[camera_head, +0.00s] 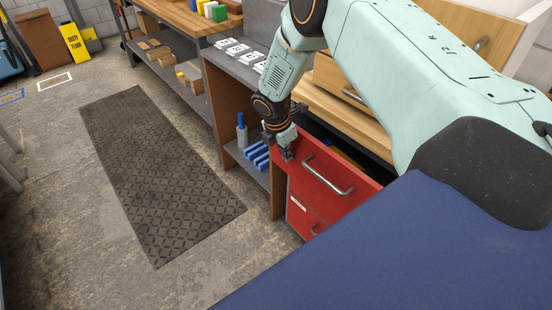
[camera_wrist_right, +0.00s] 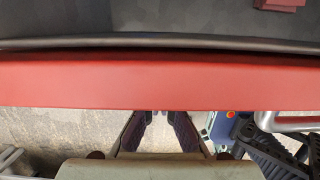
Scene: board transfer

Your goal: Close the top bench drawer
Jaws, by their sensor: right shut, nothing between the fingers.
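The top bench drawer (camera_head: 318,182) has a red front with a silver bar handle (camera_head: 328,176). It stands pulled out, with a dark gap and part of its inside showing behind the front. In the right wrist view the red front (camera_wrist_right: 150,80) crosses the picture, with the dark drawer inside (camera_wrist_right: 130,22) beyond it. My right gripper (camera_head: 286,153) is shut and empty at the front's upper left corner, left of the handle. Its fingers (camera_wrist_right: 159,116) reach to the front's lower edge in the wrist view; I cannot tell whether they touch it. My left gripper is not in view.
A second red drawer (camera_head: 304,217) sits below, seemingly shut. Left of the drawers is an open shelf with blue items (camera_head: 257,155) and a blue-topped bottle (camera_head: 241,130). A dark floor mat (camera_head: 160,170) lies at left. A red piece (camera_wrist_right: 280,4) lies inside the drawer.

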